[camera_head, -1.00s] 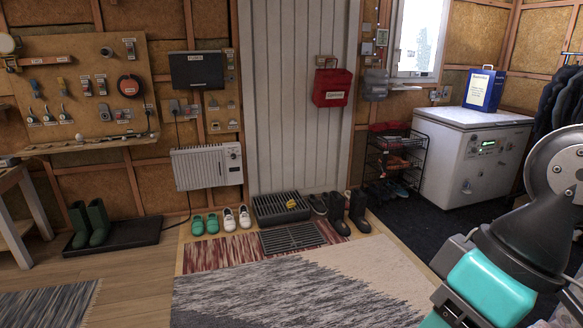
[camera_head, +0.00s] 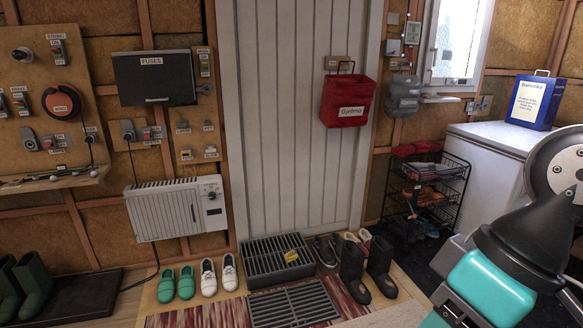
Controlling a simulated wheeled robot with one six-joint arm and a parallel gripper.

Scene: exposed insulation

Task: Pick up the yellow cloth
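My arm shows at the right edge of the view, with a teal and black part in front. The gripper's fingers cannot be made out. The arm is in the near foreground, well apart from the yellow thing.
Teal shoes (camera_head: 176,283) and white shoes (camera_head: 219,276) stand left of the crate. Black boots (camera_head: 367,268) stand right of it. A floor grate (camera_head: 292,305) lies in front. A wire shoe rack (camera_head: 429,190) and white freezer (camera_head: 487,165) stand at right.

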